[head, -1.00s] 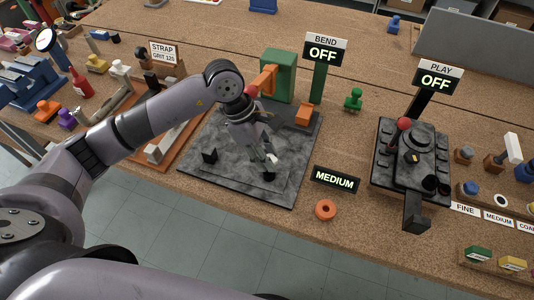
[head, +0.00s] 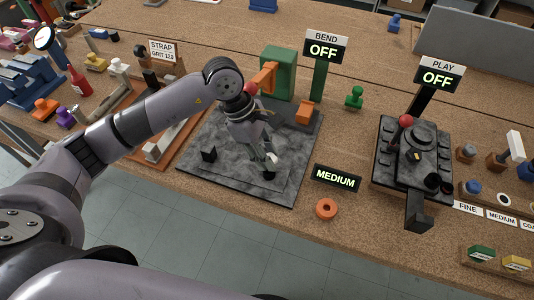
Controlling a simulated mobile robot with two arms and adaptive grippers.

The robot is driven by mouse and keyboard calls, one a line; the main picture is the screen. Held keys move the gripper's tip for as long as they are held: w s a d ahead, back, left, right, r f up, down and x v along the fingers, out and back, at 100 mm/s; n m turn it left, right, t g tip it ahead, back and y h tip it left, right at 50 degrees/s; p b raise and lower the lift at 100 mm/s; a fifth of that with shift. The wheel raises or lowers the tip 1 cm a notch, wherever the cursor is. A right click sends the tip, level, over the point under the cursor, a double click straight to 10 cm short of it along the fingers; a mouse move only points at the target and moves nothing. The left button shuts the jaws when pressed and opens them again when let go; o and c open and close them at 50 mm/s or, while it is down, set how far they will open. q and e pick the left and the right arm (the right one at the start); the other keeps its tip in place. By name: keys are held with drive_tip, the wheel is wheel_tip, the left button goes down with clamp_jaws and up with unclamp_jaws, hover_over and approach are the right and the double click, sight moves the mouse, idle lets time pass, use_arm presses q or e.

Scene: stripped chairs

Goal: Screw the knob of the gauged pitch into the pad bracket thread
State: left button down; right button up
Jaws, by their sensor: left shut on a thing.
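My left gripper (head: 262,154) points down over the dark stone-like plate (head: 230,188) in the middle of the bench. It is shut on a small part, apparently the knob, mostly hidden by the fingers. A small dark block (head: 269,175), possibly the pad bracket, stands on the plate just below the fingertips. I cannot see a thread or tell whether the knob touches it. A small black upright piece (head: 209,154) stands on the plate to the left. My right gripper is not in view.
Behind the plate stand a green block (head: 278,72) with an orange arm and the BEND sign (head: 325,46), reading OFF. A MEDIUM sign (head: 336,179) and an orange ring (head: 326,209) lie to the right. The black PLAY fixture (head: 399,190) is further right.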

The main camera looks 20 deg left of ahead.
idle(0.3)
use_arm(q)
drive_tip(key=shift+b, duration=0.35)
drive_tip(key=shift+f, duration=0.1)
idle(0.4)
drive_tip(key=shift+f+b, duration=0.4)
drive_tip(key=shift+b, duration=0.1)
drive_tip(key=shift+f+b, duration=0.9)
drive_tip(key=c, duration=1.1)
unclamp_jaws()
drive_tip(key=shift+r, duration=0.1)
